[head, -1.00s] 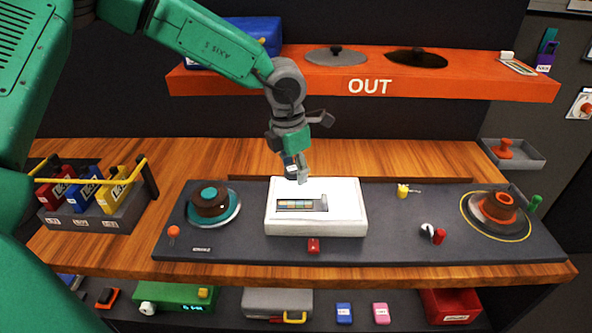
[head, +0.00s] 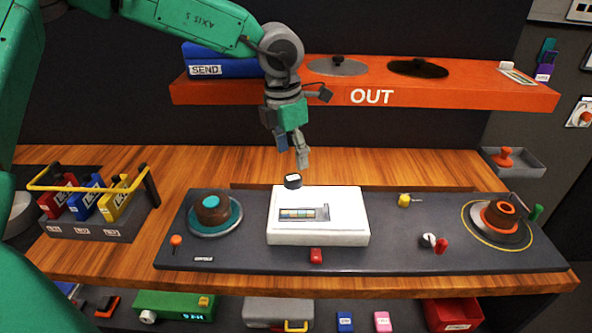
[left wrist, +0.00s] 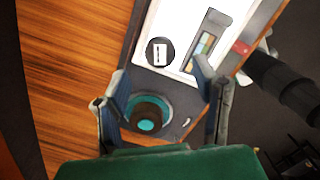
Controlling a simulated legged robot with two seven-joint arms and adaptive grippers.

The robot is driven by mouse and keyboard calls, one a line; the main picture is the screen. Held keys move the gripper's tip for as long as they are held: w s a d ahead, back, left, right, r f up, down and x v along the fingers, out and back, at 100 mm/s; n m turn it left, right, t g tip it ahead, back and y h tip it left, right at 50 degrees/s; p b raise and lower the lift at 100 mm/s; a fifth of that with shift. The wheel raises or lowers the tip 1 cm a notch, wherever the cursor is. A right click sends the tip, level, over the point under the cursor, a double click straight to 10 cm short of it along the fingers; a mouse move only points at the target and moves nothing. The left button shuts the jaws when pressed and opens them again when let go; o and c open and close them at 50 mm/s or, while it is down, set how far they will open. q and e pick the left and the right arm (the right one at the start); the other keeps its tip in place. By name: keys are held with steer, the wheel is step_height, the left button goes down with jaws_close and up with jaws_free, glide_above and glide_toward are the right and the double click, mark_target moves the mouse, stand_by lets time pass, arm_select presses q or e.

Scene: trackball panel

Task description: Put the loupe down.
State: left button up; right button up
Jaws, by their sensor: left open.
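The loupe (head: 292,181), a small dark cylinder with a pale top, stands at the back left of the white light box (head: 318,236). In the left wrist view the loupe (left wrist: 160,52) is a black disc with a white label, on the white surface beside the inset colour strip. My left gripper (head: 291,150) is open and empty, just above the loupe and apart from it. Its spread fingers also show in the left wrist view (left wrist: 160,82). My right gripper is in neither view.
A dark panel (head: 400,255) carries the box, a brown ball in a teal ring (head: 232,229), an orange ball unit (head: 503,218), small knobs and a red button (head: 316,255). The orange OUT shelf (head: 450,94) runs behind. Left stands a caddy (head: 95,229).

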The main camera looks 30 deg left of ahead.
mark_target(288, 178)
arm_select(q)
steer(key=r, duration=0.4)
steer(key=shift+s+a+r, duration=0.1)
steer(key=shift+s+a, duration=0.1)
steer(key=shift+d, duration=0.1)
